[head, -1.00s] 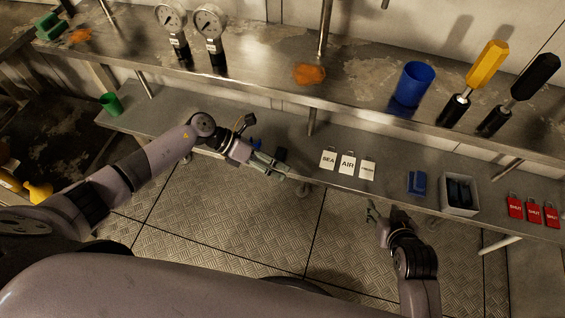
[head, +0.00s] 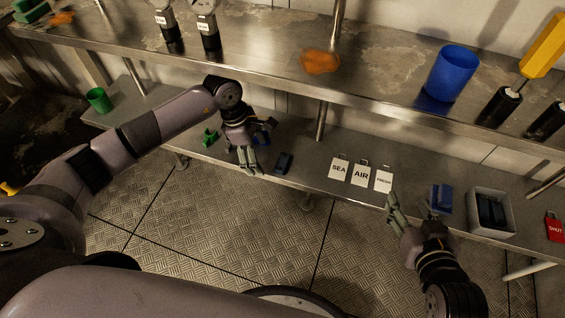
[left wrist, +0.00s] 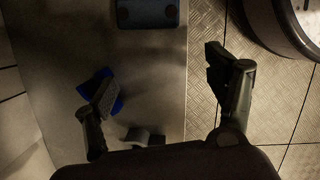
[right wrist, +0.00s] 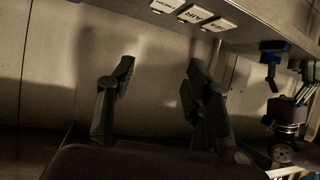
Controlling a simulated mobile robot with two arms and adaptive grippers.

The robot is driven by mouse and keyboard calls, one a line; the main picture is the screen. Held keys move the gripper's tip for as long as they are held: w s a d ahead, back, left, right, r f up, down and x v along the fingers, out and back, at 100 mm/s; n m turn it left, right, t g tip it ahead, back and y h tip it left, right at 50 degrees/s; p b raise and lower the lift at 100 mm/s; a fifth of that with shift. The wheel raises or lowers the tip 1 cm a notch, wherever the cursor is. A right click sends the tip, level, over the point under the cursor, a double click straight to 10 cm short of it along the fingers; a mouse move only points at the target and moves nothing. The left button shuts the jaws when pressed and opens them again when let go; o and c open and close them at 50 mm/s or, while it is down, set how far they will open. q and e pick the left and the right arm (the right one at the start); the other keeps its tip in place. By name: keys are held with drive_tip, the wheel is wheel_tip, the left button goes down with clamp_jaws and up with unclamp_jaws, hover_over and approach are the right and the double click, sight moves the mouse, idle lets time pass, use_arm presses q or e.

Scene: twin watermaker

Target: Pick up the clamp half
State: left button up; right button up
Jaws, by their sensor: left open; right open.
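A dark blue block with two dark round holes (left wrist: 148,12), which looks like the clamp half, lies at the top of the left wrist view. In the head view this block (head: 284,162) lies flat on the lower shelf near its front edge. My left gripper (head: 248,160) is open and empty, just left of the block and apart from it. In the left wrist view its spread fingers (left wrist: 155,85) are below the block. My right gripper (head: 412,205) is open and empty at the shelf's front edge, below the tags; its fingers (right wrist: 160,70) show in the right wrist view.
A blue piece (left wrist: 105,95) lies by a left finger. A small green object (head: 210,137) and a green cup (head: 98,100) are further left. White tags (head: 361,173), a blue block (head: 441,198) and a grey bin (head: 475,228) are to the right. The upper shelf (head: 270,80) overhangs behind.

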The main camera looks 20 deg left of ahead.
sight(281, 161)
use_arm(q)
drive_tip(key=shift+w+d, duration=0.1)
drive_tip(key=shift+d, duration=0.5)
drive_tip(key=d, duration=0.4)
drive_tip(key=shift+w+d+b, duration=0.15)
drive_tip(key=shift+w+b, duration=0.15)
drive_tip(key=shift+w, duration=0.05)
drive_tip(key=shift+d+f, duration=0.2)
drive_tip(key=shift+f, duration=0.4)
use_arm(e)
drive_tip(key=r+t, duration=0.1)
drive_tip(key=w+r+t, duration=0.1)
drive_tip(key=w+a+r+y, duration=0.1)
drive_tip(key=r, duration=0.1)
drive_tip(key=shift+w+a+r+t, duration=0.1)
drive_tip(key=shift+w+t, duration=0.05)
drive_tip(key=shift+t, duration=0.25)
use_arm(q)
drive_tip(key=shift+c, duration=0.3)
drive_tip(key=c, duration=0.9)
